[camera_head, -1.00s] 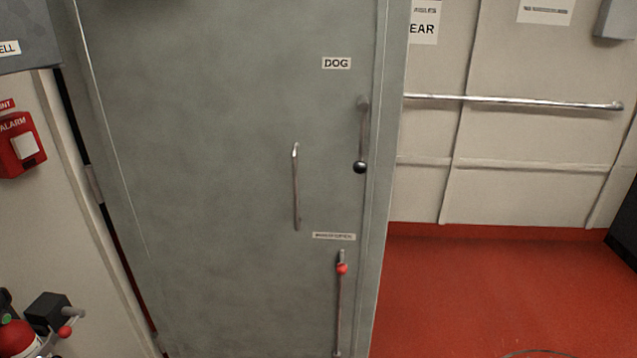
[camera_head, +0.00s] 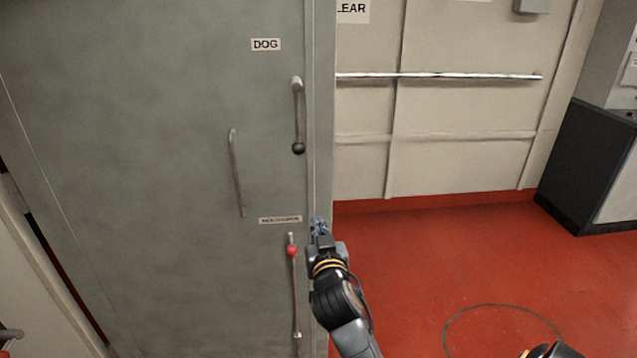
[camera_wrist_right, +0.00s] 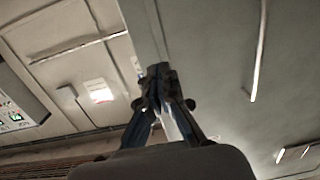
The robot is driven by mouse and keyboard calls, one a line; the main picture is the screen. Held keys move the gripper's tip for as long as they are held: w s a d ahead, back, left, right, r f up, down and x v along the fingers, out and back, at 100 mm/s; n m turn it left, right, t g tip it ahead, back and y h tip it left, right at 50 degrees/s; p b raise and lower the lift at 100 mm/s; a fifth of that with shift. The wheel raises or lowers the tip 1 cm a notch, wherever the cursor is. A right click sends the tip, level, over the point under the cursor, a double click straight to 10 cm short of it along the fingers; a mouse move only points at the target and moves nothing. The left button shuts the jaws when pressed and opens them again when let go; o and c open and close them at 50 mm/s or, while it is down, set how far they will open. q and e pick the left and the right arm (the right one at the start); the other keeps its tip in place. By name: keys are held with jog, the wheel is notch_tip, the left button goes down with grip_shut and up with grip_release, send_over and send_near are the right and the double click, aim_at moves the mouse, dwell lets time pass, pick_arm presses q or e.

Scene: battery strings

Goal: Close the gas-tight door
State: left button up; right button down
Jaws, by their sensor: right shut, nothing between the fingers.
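The grey-green door (camera_head: 150,180) fills the left half of the head view and stands ajar, its right edge out in front of the pale wall. It bears a vertical pull handle (camera_head: 237,172), a dog lever with a black knob (camera_head: 298,149) hanging down below the DOG label (camera_head: 265,44), and a lower rod with a red knob (camera_head: 292,251). My right gripper (camera_head: 319,226) is shut and empty at the door's right edge, right of the red knob; contact cannot be told. It also shows in the right wrist view (camera_wrist_right: 160,82). My left gripper is not in view.
A metal rail (camera_head: 440,76) runs along the pale wall right of the door. A dark cabinet (camera_head: 583,160) stands at the right. The red floor (camera_head: 430,250) between is clear, with a thin dark circle marked on it.

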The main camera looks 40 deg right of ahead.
aim_at(318, 176)
jog(key=shift+m+t+h, duration=0.3)
jog(key=w+d+r, duration=0.1)
jog(key=w+d, duration=0.1)
jog(key=w, duration=0.1)
jog(key=w+d+r+p, duration=0.1)
jog(key=w+d, duration=0.2)
jog(key=w, duration=0.1)
jog(key=w+d+r+p, duration=0.1)
jog(key=w+d, duration=0.2)
jog(key=w, duration=0.1)
jog(key=shift+d+r, duration=0.1)
jog(key=shift+r, duration=0.1)
